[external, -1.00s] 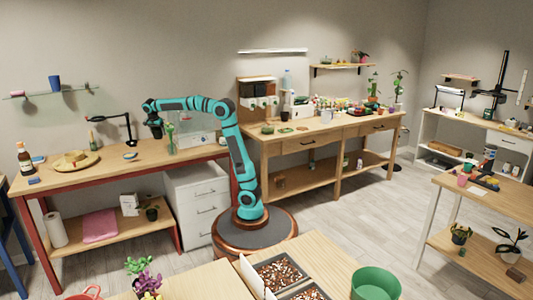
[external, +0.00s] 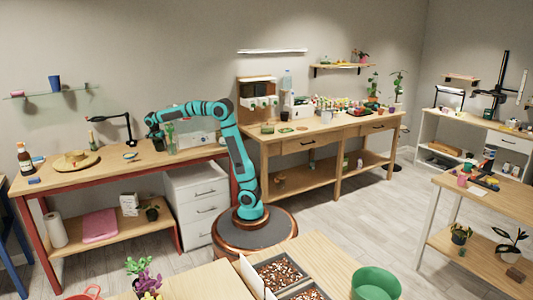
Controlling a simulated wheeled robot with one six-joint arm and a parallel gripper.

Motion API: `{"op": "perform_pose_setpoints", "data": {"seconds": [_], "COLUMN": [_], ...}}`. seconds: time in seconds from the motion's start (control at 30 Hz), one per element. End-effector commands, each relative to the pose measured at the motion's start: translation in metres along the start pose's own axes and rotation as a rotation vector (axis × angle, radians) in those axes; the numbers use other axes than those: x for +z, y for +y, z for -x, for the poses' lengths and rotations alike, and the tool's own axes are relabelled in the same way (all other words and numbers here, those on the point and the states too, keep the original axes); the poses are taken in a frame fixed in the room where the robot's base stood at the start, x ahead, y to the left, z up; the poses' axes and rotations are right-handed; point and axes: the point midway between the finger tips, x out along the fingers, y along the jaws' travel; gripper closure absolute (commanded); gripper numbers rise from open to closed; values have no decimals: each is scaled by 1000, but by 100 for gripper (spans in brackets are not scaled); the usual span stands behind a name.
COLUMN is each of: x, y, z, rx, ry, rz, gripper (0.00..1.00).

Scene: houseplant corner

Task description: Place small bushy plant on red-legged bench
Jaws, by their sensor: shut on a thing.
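The red-legged bench (external: 103,168) stands at the left against the wall, with a wooden top and a lower shelf. My arm reaches left over it. My gripper (external: 156,143) is low over the right half of the bench top, near the back, and is shut on a small dark thing. The held thing is too small and too covered to make out clearly, so I cannot tell whether it is the small bushy plant. I cannot tell whether it touches the bench top.
A glass with a green stem (external: 170,138) stands just right of my gripper. A blue-rimmed dish (external: 130,156) lies to its left, and a black lamp (external: 128,130) behind that. A straw hat on a round tray (external: 76,158) sits farther left. The bench's front middle is bare.

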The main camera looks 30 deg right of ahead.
Motion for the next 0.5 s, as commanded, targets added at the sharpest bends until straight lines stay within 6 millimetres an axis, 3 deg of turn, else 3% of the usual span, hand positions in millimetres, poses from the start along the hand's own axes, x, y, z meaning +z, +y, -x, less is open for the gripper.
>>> {"op": "perform_pose_setpoints", "data": {"seconds": [0.17, 0.2, 0.3, 0.5], "x": [1, 1, 1, 1], "y": [0, 0, 0, 0], "z": [-3, -3, -3, -3], "rx": [1, 1, 1, 1], "ry": [0, 0, 0, 0], "rz": [0, 0, 0, 0], "gripper": [49, 17, 1, 1]}}
